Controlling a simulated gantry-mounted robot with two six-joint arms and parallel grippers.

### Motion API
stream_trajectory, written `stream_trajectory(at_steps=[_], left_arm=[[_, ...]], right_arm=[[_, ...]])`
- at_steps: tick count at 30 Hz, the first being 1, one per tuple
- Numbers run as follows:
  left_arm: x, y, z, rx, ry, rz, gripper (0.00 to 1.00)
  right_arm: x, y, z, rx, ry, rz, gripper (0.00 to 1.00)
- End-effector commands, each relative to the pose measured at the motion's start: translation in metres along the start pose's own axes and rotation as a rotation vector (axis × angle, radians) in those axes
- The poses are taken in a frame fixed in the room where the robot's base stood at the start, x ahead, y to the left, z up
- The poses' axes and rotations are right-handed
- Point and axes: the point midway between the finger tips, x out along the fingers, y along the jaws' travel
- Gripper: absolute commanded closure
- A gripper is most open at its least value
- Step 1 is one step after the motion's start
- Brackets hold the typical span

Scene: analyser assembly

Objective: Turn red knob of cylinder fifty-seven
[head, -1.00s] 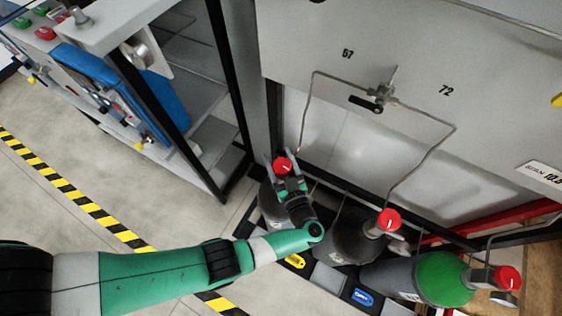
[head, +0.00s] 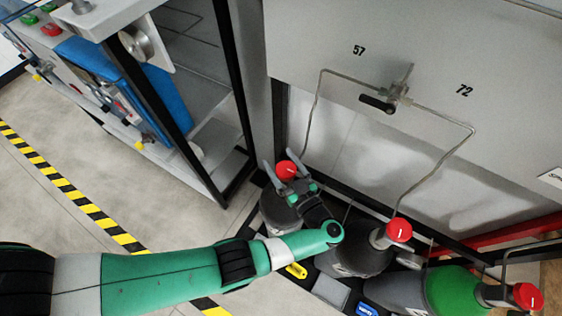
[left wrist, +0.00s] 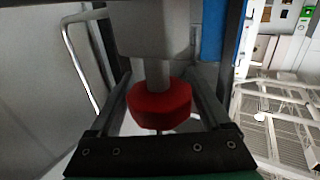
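The red knob (head: 285,170) tops the leftmost grey cylinder (head: 279,211), below the number 57 (head: 359,50) on the panel. My left gripper (head: 280,160) is at this knob, with its fingers spread on either side. In the left wrist view the red knob (left wrist: 160,105) sits between the two fingers, with gaps visible beside it, so the gripper (left wrist: 162,80) looks open around it. My wrist hides part of the cylinder. My right gripper is not in view.
A second cylinder with a red knob (head: 398,230) stands to the right, below the number 72 (head: 464,90). A green-shouldered cylinder (head: 447,290) with a red knob (head: 527,296) is farther right. A bent pipe (head: 316,100) runs down near my gripper. A dark-framed rack (head: 243,90) stands left.

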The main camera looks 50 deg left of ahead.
Motion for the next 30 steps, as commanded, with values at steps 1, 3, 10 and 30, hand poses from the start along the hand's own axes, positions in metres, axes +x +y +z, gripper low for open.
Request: stream_trajectory(at_steps=[1, 3, 10, 30], left_arm=[[0.0, 0.0, 0.0, 0.0, 0.0, 0.0, 0.07], [0.0, 0.0, 0.0, 0.0, 0.0, 0.0, 0.0], [-0.001, 0.0, 0.001, 0.001, -0.001, 0.001, 0.0], [-0.115, 0.0, 0.002, 0.0, -0.001, 0.001, 0.0]], right_arm=[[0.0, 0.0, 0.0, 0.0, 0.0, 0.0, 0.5], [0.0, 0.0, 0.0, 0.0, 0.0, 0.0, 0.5], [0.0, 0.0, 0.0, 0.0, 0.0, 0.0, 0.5], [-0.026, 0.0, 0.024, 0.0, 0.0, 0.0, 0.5]])
